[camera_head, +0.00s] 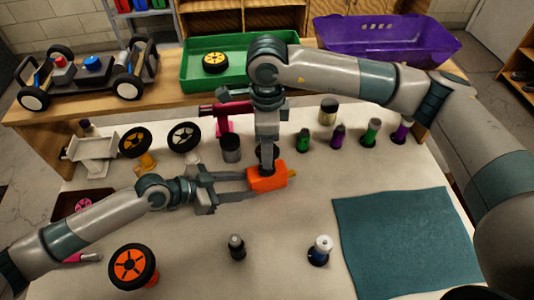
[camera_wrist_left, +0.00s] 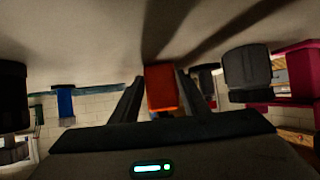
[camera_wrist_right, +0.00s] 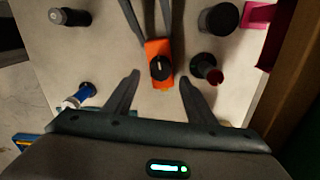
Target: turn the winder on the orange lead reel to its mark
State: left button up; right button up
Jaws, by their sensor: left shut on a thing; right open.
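The orange lead reel (camera_head: 267,181) is a small orange block at the middle of the white table, with a small yellow part at its right end. My left gripper (camera_head: 249,183) is shut on it from the left; in the left wrist view the reel (camera_wrist_left: 161,88) sits between the fingers. The black round winder (camera_wrist_right: 161,68), with a pale line on it, is on the reel's top in the right wrist view. My right gripper (camera_wrist_right: 159,79) is open above the reel, its fingertips apart on either side and not touching it. In the head view my right arm mostly hides the winder.
A teal mat (camera_head: 405,243) lies at right. Several bottles stand behind it. A dark cylinder (camera_head: 230,149) and a magenta stand (camera_head: 228,119) are close behind the reel. An orange wheel (camera_head: 133,266) is front left.

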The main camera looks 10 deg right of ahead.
notch_tip(320, 180, up, 7)
jog(key=shift+r, duration=0.2)
dwell(0.4)
pick_arm(q)
jog(key=o, duration=1.1)
jog(key=v, duration=1.2)
